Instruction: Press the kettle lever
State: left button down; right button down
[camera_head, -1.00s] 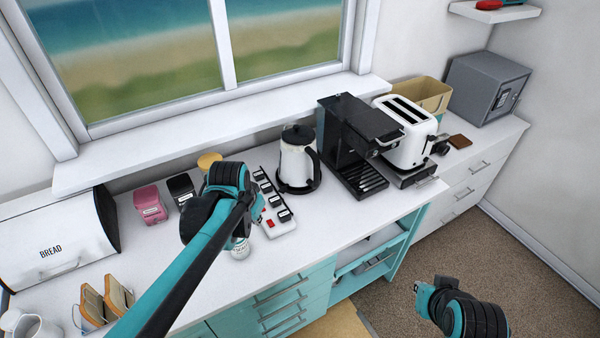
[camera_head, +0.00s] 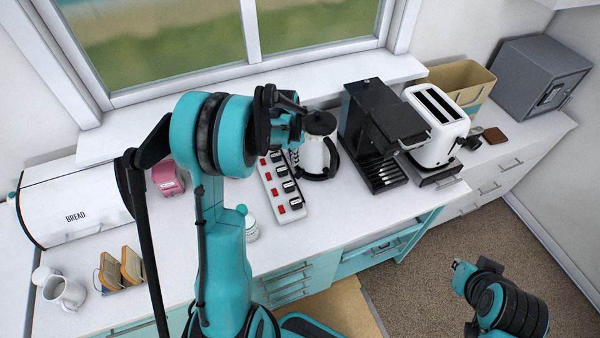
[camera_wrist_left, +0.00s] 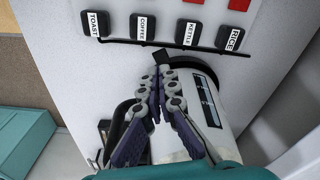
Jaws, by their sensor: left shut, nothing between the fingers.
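The white kettle (camera_head: 314,160) with black lid, handle and base stands on the counter, partly behind my left gripper (camera_head: 293,128). In the left wrist view, the kettle's white body (camera_wrist_left: 222,112) with a dark gauge lies behind the fingers. My left gripper (camera_wrist_left: 158,70) is shut and empty. Its tips are at a small black tab (camera_wrist_left: 162,57) beside the kettle's black base; I cannot tell whether they touch it or whether it is the lever. My right gripper (camera_head: 462,272) is low at the right, over the floor, its jaws unclear.
A white power strip (camera_head: 294,214) with labelled black plugs and red switches lies left of the kettle. The black coffee machine (camera_head: 375,130) and white toaster (camera_head: 437,125) stand close on its right. A bread box (camera_head: 75,205) is at the left.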

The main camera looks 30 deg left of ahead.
aim_at(296, 176)
pick_arm(q)
jog(key=shift+f, duration=0.15)
jog(key=shift+w+d+f+b, duration=0.15)
jog(key=shift+f+b, duration=0.9)
jog(key=shift+f, duration=0.65)
jog(key=shift+w+f+b, duration=0.15)
jog(key=shift+f+b, duration=0.85)
jog(key=shift+f, duration=0.65)
